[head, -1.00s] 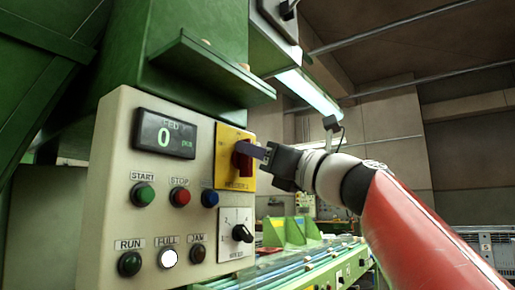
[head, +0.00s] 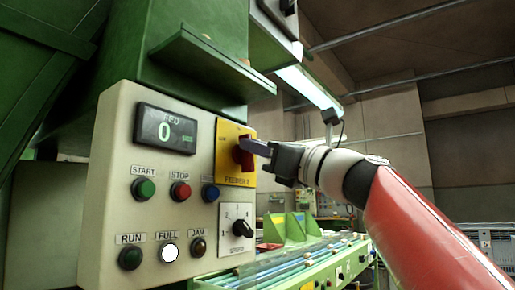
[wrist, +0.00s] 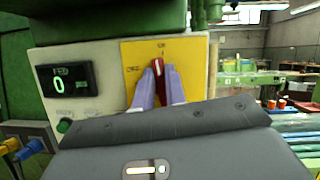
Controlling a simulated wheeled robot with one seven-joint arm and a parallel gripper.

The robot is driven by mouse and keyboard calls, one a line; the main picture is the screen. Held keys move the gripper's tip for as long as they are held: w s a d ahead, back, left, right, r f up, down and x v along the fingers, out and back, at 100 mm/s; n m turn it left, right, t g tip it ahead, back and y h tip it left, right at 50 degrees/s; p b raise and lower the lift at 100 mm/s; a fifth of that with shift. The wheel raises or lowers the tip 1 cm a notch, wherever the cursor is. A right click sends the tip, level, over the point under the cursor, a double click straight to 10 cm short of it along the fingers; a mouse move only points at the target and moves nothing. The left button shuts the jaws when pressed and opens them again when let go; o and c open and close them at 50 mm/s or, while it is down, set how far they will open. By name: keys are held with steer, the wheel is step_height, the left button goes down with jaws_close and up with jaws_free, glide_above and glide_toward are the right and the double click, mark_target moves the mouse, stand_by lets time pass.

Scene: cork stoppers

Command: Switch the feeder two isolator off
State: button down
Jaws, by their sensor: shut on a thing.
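The feeder two isolator is a red rotary handle (head: 243,153) on a yellow plate (head: 222,165), at the upper right of the pale control panel. The plate's lower label appears to read FEEDER 2. My gripper (head: 258,148) reaches it from the right and is shut on the red handle. In the wrist view the handle (wrist: 158,68) stands near upright between the two pale fingers (wrist: 157,88), its white mark at the top. A small label above it is too blurred to read. The fingers and gripper body hide the handle's lower part.
Below the isolator is a black SPEED knob (head: 242,229). START (head: 143,190) and STOP (head: 180,191) buttons and a lit white FULL lamp (head: 169,253) are to its left. A display (head: 165,130) reads 0. A green ledge (head: 215,60) juts out above.

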steer(key=n+g, duration=0.1)
steer(key=n, duration=0.2)
steer(key=n+g+p, duration=0.1)
steer(key=n+g, duration=0.1)
steer(key=n, duration=0.2)
steer(key=n+g+y+p, duration=0.1)
steer(key=n+g, duration=0.1)
steer(key=n, duration=0.2)
steer(key=shift+s+a, duration=0.15)
steer(key=n+g, duration=0.1)
steer(key=n, duration=0.1)
steer(key=n+p, duration=0.1)
steer(key=n, duration=0.1)
steer(key=shift+f+g+h, duration=0.15)
steer(key=shift+g+h, duration=0.25)
steer(key=n, duration=0.3)
steer(key=n+g+h, duration=0.1)
steer(key=shift+s+f+n+p, duration=0.1)
steer(key=shift+f+n+p, duration=0.2)
steer(key=shift+p, duration=0.05)
steer(key=shift+h, duration=0.3)
steer(key=c, duration=1.4)
jaws_free()
steer(key=shift+c, duration=0.2)
